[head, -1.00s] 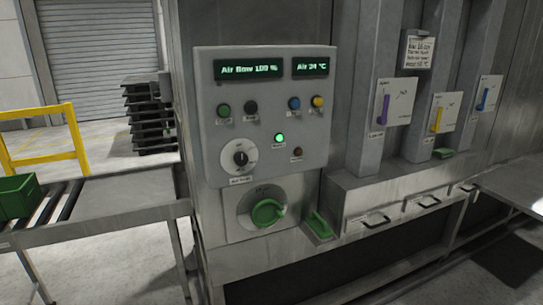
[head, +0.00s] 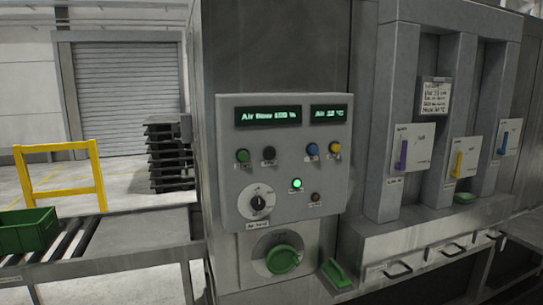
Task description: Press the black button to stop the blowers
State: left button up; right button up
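The black button (head: 269,153) sits in the upper row of the grey control panel (head: 232,205), just right of a green button (head: 242,155). A blue button (head: 312,150) and a yellow button (head: 334,147) are farther right in that row. Two green-lit displays top the panel; the left one (head: 268,115) reads "Air flow" with a blurred number, the right one (head: 330,113) reads "Air" in °C. A green lamp (head: 297,183) is lit below the buttons. Neither of my grippers is in view.
Below are a black selector knob (head: 258,203), a large green rotary handle (head: 283,260) and a green lever (head: 337,273). Purple, yellow and blue slide levers are at right. A roller conveyor with a green crate (head: 28,230) and a yellow rail (head: 60,175) are at left.

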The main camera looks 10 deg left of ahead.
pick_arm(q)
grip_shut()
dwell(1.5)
